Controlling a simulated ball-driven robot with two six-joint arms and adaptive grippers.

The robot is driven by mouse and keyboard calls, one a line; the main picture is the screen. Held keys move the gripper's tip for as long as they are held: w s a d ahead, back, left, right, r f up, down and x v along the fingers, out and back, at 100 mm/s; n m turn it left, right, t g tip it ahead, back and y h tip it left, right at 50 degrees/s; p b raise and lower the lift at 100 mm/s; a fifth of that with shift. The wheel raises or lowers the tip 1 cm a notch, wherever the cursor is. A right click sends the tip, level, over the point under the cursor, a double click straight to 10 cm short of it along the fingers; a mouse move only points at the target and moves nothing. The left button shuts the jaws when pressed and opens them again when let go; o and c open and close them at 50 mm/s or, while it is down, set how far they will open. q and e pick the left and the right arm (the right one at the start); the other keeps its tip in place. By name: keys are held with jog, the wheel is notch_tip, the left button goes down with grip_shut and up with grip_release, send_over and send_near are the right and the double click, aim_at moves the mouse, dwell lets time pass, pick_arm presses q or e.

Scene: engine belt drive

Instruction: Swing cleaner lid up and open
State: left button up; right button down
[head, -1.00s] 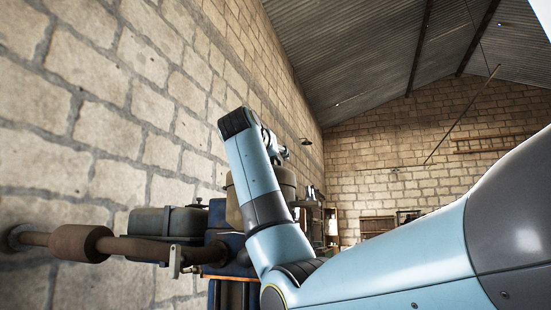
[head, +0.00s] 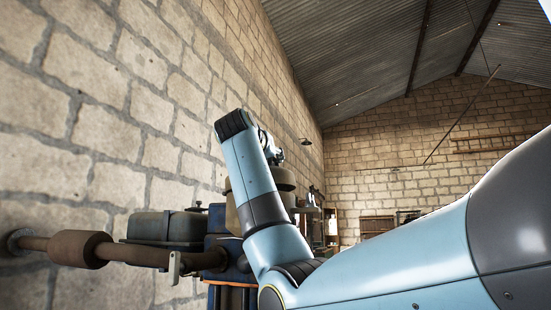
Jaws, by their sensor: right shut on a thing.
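The air cleaner, a tan-olive round canister (head: 232,215), stands on the engine behind my right forearm, which hides much of it. Its rounded top, apparently the lid (head: 286,185), shows just right of the forearm. My right gripper (head: 274,152) is at the end of the blue arm, directly above that top and partly hidden by the wrist. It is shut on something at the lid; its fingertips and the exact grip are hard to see. I cannot tell how far the lid is raised. My left gripper is out of view.
A brown exhaust pipe with a thick muffler (head: 80,249) runs left from the engine towards the stone wall (head: 110,130). A dark tank (head: 165,227) sits behind it. A small light lever (head: 174,268) stands in front of the pipe. Shelves are at the far right.

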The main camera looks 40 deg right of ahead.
jog(key=w+r+n+p, duration=0.1)
jog(key=p, duration=0.1)
jog(key=w+a+r+n+p, duration=0.1)
jog(key=r+p, duration=0.1)
jog(key=r+n+p, duration=0.1)
jog(key=p, duration=0.1)
jog(key=shift+w+a+r, duration=0.3)
jog(key=shift+w, duration=0.1)
jog(key=w+a+r+n+p, duration=0.2)
jog(key=w+n+p, duration=0.3)
jog(key=p, duration=0.3)
jog(key=shift+w+a+n+p, duration=0.3)
jog(key=shift+w+a, duration=0.3)
jog(key=shift+r, duration=0.1)
jog(key=c, duration=1.4)
grip_release()
jog(key=shift+f, duration=0.3)
